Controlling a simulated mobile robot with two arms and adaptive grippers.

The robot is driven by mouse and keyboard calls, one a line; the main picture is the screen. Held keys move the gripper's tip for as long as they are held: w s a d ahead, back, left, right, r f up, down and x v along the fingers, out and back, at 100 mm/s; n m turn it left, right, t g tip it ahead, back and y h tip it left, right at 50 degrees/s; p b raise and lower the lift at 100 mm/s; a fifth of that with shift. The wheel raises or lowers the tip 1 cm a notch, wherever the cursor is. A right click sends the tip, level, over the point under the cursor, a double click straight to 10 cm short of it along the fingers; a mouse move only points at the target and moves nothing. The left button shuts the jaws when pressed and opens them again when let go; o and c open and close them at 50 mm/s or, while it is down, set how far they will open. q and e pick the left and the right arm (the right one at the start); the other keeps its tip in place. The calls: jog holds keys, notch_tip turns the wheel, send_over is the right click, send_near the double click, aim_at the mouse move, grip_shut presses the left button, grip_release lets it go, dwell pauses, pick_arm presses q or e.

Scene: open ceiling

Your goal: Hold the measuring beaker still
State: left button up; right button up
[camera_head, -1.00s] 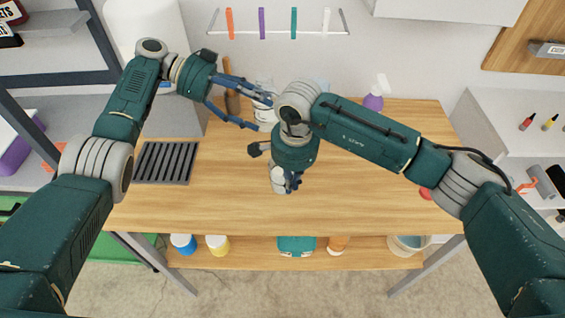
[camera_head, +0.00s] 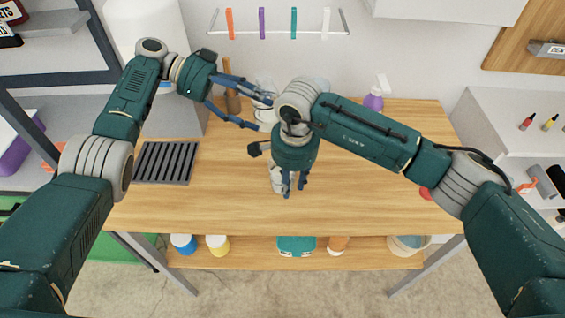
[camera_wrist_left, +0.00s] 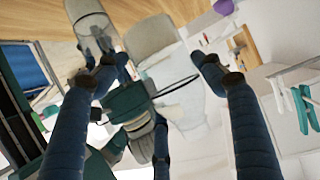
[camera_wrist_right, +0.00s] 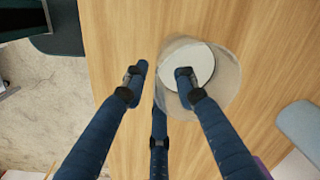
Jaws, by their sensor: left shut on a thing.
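My left gripper (camera_head: 262,111) is at the back of the table. In the left wrist view its fingers (camera_wrist_left: 157,68) are shut on a clear beaker (camera_wrist_left: 150,40), one on each side. The beaker shows pale and partly hidden in the head view (camera_head: 265,86). My right gripper (camera_head: 290,190) points down over the middle of the table. In the right wrist view its fingers (camera_wrist_right: 160,82) are apart, one over a second clear vessel (camera_wrist_right: 228,85) with a white disc, the other outside its wall. I cannot tell whether they touch it. My right arm hides part of this vessel.
A dark slotted tray (camera_head: 165,162) lies on the left of the wooden table (camera_head: 370,205). A purple spray bottle (camera_head: 374,100) stands at the back right. A rack (camera_head: 278,34) with coloured strips hangs behind.

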notch_tip(320, 180, up, 12)
jog(key=shift+s+d, duration=0.15)
jog(key=shift+s, duration=0.1)
